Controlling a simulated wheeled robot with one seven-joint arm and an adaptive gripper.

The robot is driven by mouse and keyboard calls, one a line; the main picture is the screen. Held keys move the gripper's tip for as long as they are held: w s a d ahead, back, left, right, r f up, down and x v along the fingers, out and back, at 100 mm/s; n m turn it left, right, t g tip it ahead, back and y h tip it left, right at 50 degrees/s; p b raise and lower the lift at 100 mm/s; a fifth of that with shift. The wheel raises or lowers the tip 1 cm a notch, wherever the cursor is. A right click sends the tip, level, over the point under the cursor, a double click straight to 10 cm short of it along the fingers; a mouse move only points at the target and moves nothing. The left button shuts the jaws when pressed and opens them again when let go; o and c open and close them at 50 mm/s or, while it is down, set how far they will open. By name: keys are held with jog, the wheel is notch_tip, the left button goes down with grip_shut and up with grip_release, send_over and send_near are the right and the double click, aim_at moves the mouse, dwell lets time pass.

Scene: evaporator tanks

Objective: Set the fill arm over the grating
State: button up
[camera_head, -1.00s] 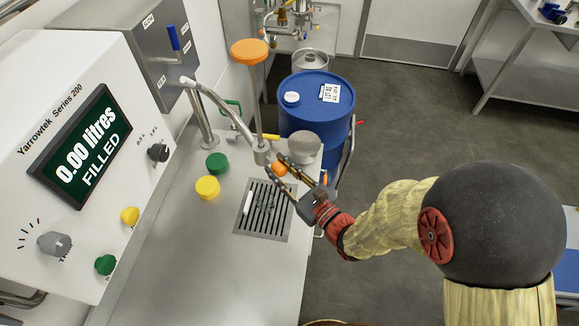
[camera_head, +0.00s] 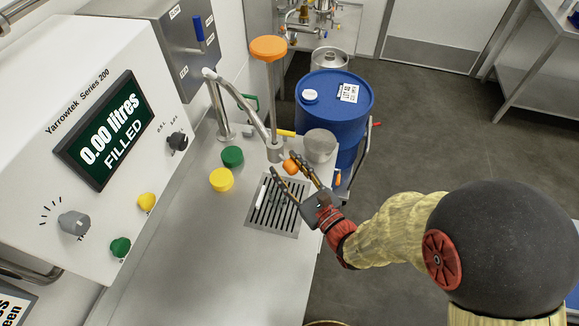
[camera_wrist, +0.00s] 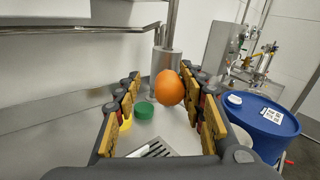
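The fill arm (camera_head: 240,102) is a bent steel pipe running from a post to a steel cylinder (camera_head: 275,150) at its end. That end appears just beyond the far edge of the slotted grating (camera_head: 262,220) in the counter. An orange ball knob (camera_head: 290,166) sits at the cylinder. My gripper (camera_head: 283,161) is open, with its fingers on either side of the knob. In the wrist view the knob (camera_wrist: 169,88) lies between the fingertips, nearer the right finger, with a gap on the left. Contact on the right is unclear. Part of the grating (camera_wrist: 152,150) shows below.
A tall rod with an orange cap (camera_head: 268,48) rises from the cylinder. Green (camera_head: 232,156) and yellow (camera_head: 221,180) caps lie left of the grating. A blue drum (camera_head: 335,95) stands behind the counter. The filler console (camera_head: 60,95) is at left. The front counter is clear.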

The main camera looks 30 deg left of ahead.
jog(key=shift+o, duration=0.6)
jog(key=shift+d, duration=0.1)
jog(key=shift+s+d, duration=0.1)
jog(key=shift+d, duration=0.2)
jog(key=v, duration=1.1)
jog(key=shift+s, duration=0.2)
